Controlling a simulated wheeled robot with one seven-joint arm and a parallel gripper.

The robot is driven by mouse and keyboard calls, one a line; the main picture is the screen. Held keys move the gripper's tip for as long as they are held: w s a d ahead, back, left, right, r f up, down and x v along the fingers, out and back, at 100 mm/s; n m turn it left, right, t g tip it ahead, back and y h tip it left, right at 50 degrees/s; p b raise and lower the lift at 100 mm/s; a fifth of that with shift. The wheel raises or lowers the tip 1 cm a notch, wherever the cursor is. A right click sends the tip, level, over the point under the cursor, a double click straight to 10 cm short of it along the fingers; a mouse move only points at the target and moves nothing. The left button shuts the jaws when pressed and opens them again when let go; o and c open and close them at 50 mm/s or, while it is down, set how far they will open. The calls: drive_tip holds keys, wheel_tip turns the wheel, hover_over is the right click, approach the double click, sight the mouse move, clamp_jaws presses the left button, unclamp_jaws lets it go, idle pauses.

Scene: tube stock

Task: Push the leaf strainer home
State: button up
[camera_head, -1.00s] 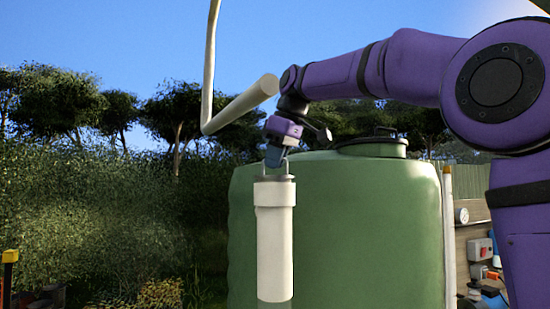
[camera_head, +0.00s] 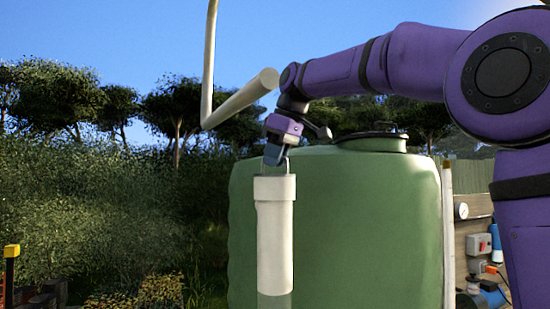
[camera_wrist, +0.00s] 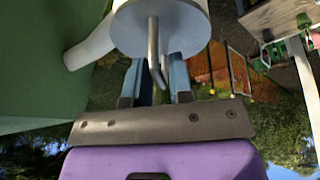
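The white upright tube (camera_head: 275,235) stands in front of the green tank in the head view. In the head view no dark strainer edge shows above the tube's collar. My gripper (camera_head: 274,157) is directly above the tube, pointing down, with its blue fingers at the handle. The white tube end (camera_wrist: 160,22) is just beyond.
A large green tank (camera_head: 370,230) with a dark-lidded top stands close behind the tube. A pale bent pipe (camera_head: 240,100) hangs at upper left near my wrist. A pale post (camera_head: 448,220) and a board with fittings (camera_head: 475,245) are at right.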

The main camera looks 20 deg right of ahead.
drive_tip(key=shift+o, duration=1.1)
drive_tip(key=v, duration=1)
drive_tip(key=shift+s+r, duration=0.15)
drive_tip(key=shift+r, duration=0.2)
drive_tip(key=shift+d, duration=0.15)
idle(0.3)
